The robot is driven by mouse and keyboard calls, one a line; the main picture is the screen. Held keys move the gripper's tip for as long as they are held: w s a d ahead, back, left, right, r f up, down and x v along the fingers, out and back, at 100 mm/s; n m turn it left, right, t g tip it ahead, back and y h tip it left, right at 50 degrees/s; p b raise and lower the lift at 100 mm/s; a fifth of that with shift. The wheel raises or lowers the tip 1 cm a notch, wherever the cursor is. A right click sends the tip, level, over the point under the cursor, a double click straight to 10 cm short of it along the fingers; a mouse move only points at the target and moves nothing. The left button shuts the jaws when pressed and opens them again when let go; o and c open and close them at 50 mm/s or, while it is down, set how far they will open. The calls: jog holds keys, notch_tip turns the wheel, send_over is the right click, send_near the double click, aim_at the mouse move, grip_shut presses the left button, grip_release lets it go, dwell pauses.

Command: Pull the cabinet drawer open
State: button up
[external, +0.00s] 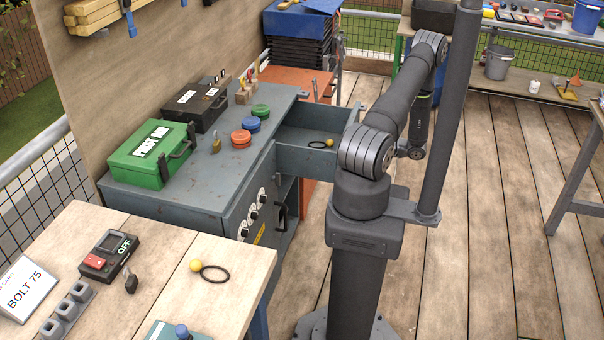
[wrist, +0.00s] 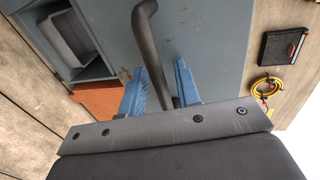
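The grey cabinet (external: 190,190) stands left of my arm in the external view. Its drawer (external: 325,120) sticks out to the right, with its inside showing. A yellow ball and a black ring lie in it. In the wrist view a dark bar handle (wrist: 147,45) runs down a blue-grey, rust-spotted front (wrist: 215,40). My gripper (wrist: 159,66) has blue fingers on either side of this handle. The fingers are apart, with a visible gap between the left finger and the bar. In the external view the fingers and the drawer handle are hidden behind my arm.
A green first-aid box (external: 150,155), a black case (external: 196,104) and coloured jars stand on the cabinet top. The lower door (external: 258,215) has its own handle. A workbench (external: 165,250) stands in front. Open deck (external: 480,190) lies to the right.

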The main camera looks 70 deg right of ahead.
jog(key=v, duration=1.7)
jog(key=shift+s, duration=0.25)
jog(key=x, duration=1.7)
jog(key=shift+w, duration=0.3)
jog(key=shift+s, duration=0.1)
jog(key=v, duration=1.7)
jog(key=shift+x, duration=8.75)
